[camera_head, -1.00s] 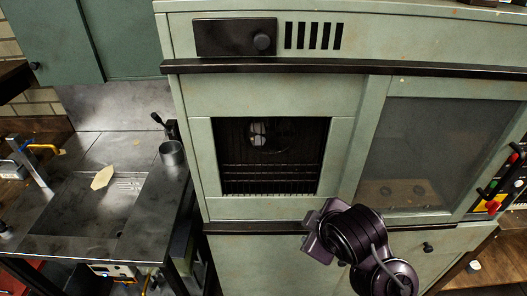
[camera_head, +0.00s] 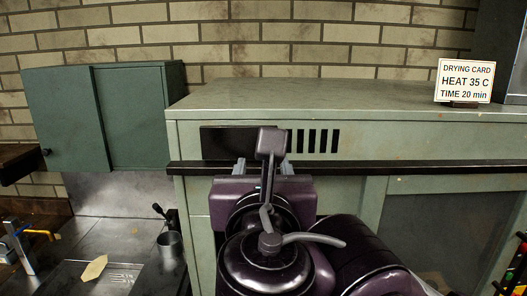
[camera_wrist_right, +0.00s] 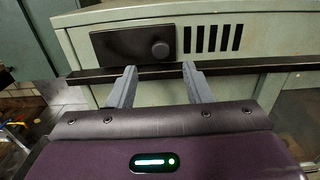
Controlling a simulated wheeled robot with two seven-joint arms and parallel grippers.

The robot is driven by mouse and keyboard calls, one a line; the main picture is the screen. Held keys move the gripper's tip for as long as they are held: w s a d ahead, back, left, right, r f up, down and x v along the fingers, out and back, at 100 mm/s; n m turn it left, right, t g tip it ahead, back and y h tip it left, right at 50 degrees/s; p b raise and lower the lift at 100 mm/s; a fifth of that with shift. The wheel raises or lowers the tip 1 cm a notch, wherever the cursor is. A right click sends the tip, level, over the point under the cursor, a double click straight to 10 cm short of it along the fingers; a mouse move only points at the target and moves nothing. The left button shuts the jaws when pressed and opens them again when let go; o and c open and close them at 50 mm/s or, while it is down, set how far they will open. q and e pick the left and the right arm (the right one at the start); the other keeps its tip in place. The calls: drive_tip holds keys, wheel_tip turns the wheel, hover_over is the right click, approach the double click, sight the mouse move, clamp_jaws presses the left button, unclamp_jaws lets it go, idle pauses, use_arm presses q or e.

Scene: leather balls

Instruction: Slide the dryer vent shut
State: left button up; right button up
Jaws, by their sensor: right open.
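The vent's dark sliding plate (camera_head: 222,140) is on the upper front of the pale green dryer cabinet (camera_head: 330,103). Its round knob is hidden behind my right arm in the head view, but the knob (camera_wrist_right: 160,49) shows in the right wrist view at the plate's right end. Several vent slots (camera_head: 315,141) to the right of the plate are uncovered. My right gripper (camera_wrist_right: 159,69) is open and empty. Its fingertips point at the plate, one on each side below the knob in the picture, apart from it as far as I can tell. My left gripper is out of view.
A dark rail (camera_head: 420,168) runs along the cabinet just below the vent. A drying card (camera_head: 465,80) reading heat 35 C, time 20 min stands on the cabinet top. A metal cup (camera_head: 170,248) and bench are at the left.

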sight(238, 146)
drive_tip(key=w+p, duration=0.1)
drive_tip(key=w, duration=0.6)
drive_tip(key=shift+w, duration=0.1)
drive_tip(key=shift+d, duration=0.1)
clamp_jaws()
